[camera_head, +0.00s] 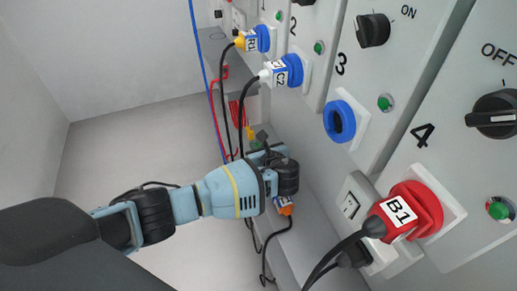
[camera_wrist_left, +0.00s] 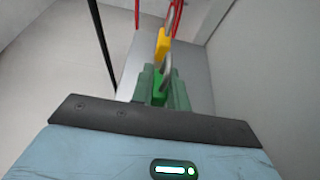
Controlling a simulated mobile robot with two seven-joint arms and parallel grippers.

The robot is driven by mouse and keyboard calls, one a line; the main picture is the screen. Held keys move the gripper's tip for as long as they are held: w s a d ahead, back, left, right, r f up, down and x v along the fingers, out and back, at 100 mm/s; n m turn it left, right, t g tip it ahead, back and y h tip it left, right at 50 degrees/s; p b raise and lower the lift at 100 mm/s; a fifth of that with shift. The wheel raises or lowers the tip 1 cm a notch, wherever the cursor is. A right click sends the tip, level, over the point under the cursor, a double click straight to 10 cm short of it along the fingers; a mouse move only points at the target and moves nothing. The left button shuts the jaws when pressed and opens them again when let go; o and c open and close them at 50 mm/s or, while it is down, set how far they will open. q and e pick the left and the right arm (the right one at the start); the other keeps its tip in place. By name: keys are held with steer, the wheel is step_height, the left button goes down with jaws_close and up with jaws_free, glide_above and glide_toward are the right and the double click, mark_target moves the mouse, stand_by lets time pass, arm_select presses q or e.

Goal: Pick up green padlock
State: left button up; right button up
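The green padlock (camera_wrist_left: 160,90) shows in the left wrist view, with its grey metal shackle pointing up and away. It sits between the two grey-green fingers of my left gripper (camera_wrist_left: 163,92). I cannot tell whether the fingers press on it or only stand beside it. In the head view my left gripper (camera_head: 262,140) is low beside the ledge under the panels, and its own wrist hides most of the padlock. My right gripper is in neither view.
A yellow padlock (camera_wrist_left: 162,46) lies just beyond the green one, with red items (camera_head: 236,112) further along the ledge. Black cables and a blue cable hang close to my left arm. Plugs B1 (camera_head: 400,212) and C2 (camera_head: 283,72) stick out from the panels. Open floor lies left.

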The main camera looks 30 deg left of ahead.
arm_select(q)
jaws_close()
